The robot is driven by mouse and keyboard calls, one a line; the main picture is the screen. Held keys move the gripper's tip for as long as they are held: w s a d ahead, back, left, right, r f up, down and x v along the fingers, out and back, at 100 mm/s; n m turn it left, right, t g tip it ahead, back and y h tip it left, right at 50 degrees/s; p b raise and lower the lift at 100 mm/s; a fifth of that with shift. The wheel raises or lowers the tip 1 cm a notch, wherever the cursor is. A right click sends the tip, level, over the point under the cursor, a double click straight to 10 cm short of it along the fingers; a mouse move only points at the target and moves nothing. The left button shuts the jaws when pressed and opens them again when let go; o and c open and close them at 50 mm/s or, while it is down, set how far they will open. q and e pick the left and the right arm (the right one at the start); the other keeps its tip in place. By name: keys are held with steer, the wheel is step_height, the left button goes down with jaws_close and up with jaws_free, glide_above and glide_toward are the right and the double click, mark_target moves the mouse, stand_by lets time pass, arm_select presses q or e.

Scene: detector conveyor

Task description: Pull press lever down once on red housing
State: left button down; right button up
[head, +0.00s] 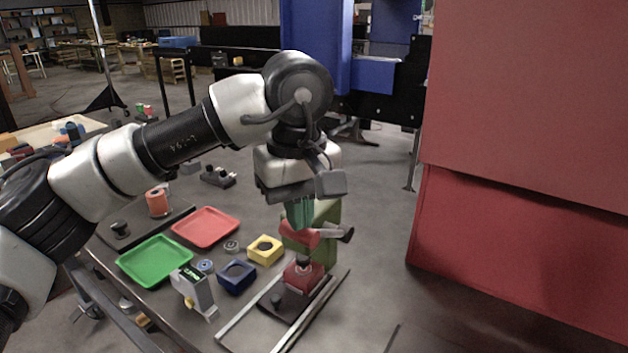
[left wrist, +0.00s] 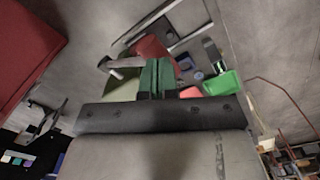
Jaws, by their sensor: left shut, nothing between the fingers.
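The press has a green body (head: 325,222) and a red head (head: 300,234). Its lever (head: 345,235), grey with a dark end, sticks out to the right. The red housing (head: 304,278) stands below the head on a dark plate between light rails. My left gripper (head: 300,226) points down with green fingers shut and empty, directly over or in front of the press head. In the left wrist view, the closed fingers (left wrist: 155,72) overlap the red head (left wrist: 150,46), with the lever (left wrist: 124,62) to their left. I cannot tell whether they touch the press. My right gripper is out of view.
Left of the press are a yellow housing (head: 265,250), a blue housing (head: 237,277) and a grey-white device (head: 194,292). A red tray (head: 206,226) and a green tray (head: 155,261) lie further left. A large red panel (head: 510,260) stands at the right, beyond open floor.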

arm_select(q)
steer(key=shift+w+d+r+p, duration=0.25)
steer(key=shift+w+r+p, duration=0.15)
steer(key=shift+r+p, duration=0.3)
steer(key=shift+w+d+r+p, duration=0.25)
steer(key=shift+w+r+p, duration=0.1)
steer(key=shift+r+p, duration=0.3)
steer(key=shift+w+d+r+p, duration=0.35)
steer(key=shift+w+p, duration=0.15)
steer(key=shift+p, duration=0.15)
step_height(320, 180, up, 5)
steer(key=p, duration=0.3)
steer(key=shift+p, duration=0.35)
steer(key=shift+f, duration=0.15)
